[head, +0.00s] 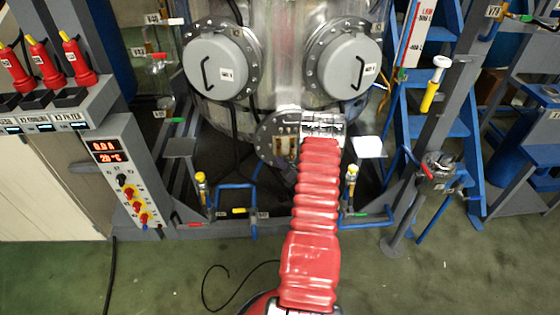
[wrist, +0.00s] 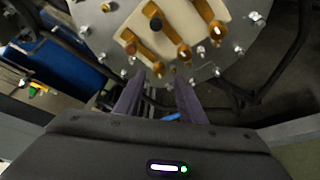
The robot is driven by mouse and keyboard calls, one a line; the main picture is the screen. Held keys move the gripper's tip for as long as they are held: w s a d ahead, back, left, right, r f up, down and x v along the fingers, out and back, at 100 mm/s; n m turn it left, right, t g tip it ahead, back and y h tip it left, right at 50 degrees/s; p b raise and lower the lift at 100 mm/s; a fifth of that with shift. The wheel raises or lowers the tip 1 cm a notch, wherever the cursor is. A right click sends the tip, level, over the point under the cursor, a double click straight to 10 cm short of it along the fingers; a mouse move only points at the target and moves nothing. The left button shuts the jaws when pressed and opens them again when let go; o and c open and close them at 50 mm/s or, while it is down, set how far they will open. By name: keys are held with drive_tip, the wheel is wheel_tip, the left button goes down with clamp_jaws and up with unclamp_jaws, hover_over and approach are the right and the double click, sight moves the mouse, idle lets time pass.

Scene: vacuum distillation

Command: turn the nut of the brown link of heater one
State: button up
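In the wrist view, a round metal flange (wrist: 90,15) fills the top, with bolts around its rim. On its cream plate (wrist: 180,12) are several brass links with nuts or studs. One link end at the left has a brown cap (wrist: 130,48); another has a black cap (wrist: 155,23). My gripper (wrist: 161,82) is open and empty, its two dark fingers pointing at the flange just below the brass links. I cannot tell whether a fingertip touches anything. In the head view, the brass links (head: 285,148) show left of my red-sleeved arm, which hides my fingers.
Two round grey covers (head: 215,68) (head: 342,66) with black handles sit above the flange. Blue pipes and yellow-topped valves (head: 201,182) stand on both sides below. A control box (head: 122,165) stands at the left and a blue ladder (head: 450,128) at the right. The green floor in front is mostly clear.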

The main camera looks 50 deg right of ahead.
drive_tip(key=x, duration=0.4)
drive_tip(key=shift+w+d, duration=0.2)
drive_tip(key=shift+w, duration=0.15)
drive_tip(key=shift+c, duration=0.6)
drive_tip(key=shift+f, duration=0.1)
clamp_jaws()
